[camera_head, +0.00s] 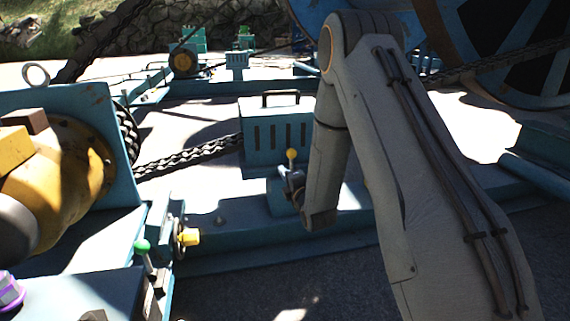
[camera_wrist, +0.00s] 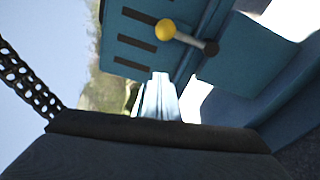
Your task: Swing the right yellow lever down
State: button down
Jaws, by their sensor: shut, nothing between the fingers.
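The yellow lever has a round yellow knob (camera_head: 291,155) on a short rod. In the head view the knob stands up in front of the blue slotted box, close to the left of my wrist. In the wrist view the yellow knob (camera_wrist: 165,29) and its pale rod show near the top, with the rod running right to a dark pivot. My gripper (camera_wrist: 158,82) is shut and empty, its pale fingers pointing toward the blue box, with a visible gap below the knob in the picture. In the head view my arm largely hides the gripper, and I cannot make out its fingertips.
The blue slotted box (camera_head: 275,135) with a black handle stands behind the lever. A chain (camera_head: 190,157) runs left from it. At left are a green-knobbed lever (camera_head: 141,246), a yellow knob (camera_head: 190,237) and a large yellow drum (camera_head: 65,180). A big reel (camera_head: 500,45) stands at upper right.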

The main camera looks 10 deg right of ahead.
aim_at(291, 164)
jog(key=shift+w, duration=0.1)
jog(key=w+d+b, duration=0.2)
jog(key=w+b, duration=0.3)
jog(key=w, duration=0.4)
jog(key=shift+d+r, duration=0.2)
jog(key=shift+r, duration=0.05)
dwell(0.6)
